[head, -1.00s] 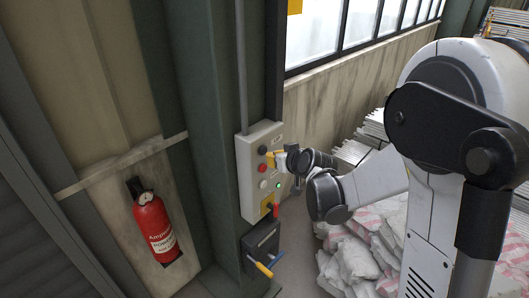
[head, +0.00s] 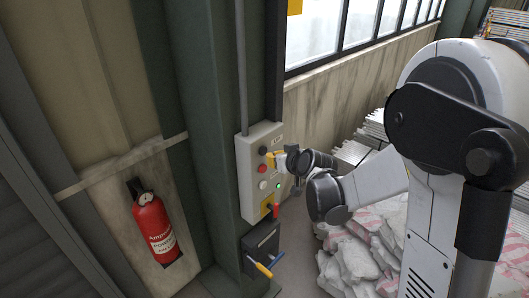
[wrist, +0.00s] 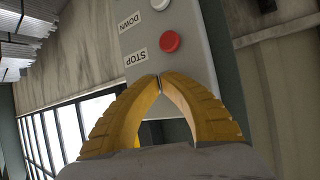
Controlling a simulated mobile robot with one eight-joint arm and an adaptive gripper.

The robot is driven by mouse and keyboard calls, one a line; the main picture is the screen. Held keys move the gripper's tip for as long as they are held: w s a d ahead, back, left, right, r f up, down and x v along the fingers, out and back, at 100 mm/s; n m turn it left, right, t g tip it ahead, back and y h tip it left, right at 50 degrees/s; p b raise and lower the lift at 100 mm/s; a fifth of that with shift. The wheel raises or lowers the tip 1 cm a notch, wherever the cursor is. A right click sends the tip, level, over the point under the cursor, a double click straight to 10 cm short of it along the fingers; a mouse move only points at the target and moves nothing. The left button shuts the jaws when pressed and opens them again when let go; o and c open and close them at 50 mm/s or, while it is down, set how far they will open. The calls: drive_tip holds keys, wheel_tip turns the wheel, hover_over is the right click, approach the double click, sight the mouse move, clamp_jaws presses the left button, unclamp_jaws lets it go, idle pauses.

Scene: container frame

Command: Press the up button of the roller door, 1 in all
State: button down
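The control box (head: 251,193) is a light grey panel mounted on the green column. A black round button (head: 263,150) sits at its top beside a small label that seems to read UP. A red button (head: 263,169) is below it; it also shows in the wrist view (wrist: 170,41), by an upside-down STOP label. My gripper (head: 270,157) is in front of the upper panel, beside the black button. In the wrist view its yellow fingers (wrist: 159,78) meet at the tips with nothing between them.
A lower white button (head: 263,184) and a lit green light (head: 278,185) are on the box. A dark holder with coloured-handled tools (head: 262,245) hangs beneath. A fire extinguisher (head: 155,228) is on the left wall. White sacks (head: 355,255) lie at the right.

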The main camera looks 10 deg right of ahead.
drive_tip(key=shift+w, duration=0.1)
idle(0.3)
drive_tip(key=shift+w+a, duration=0.25)
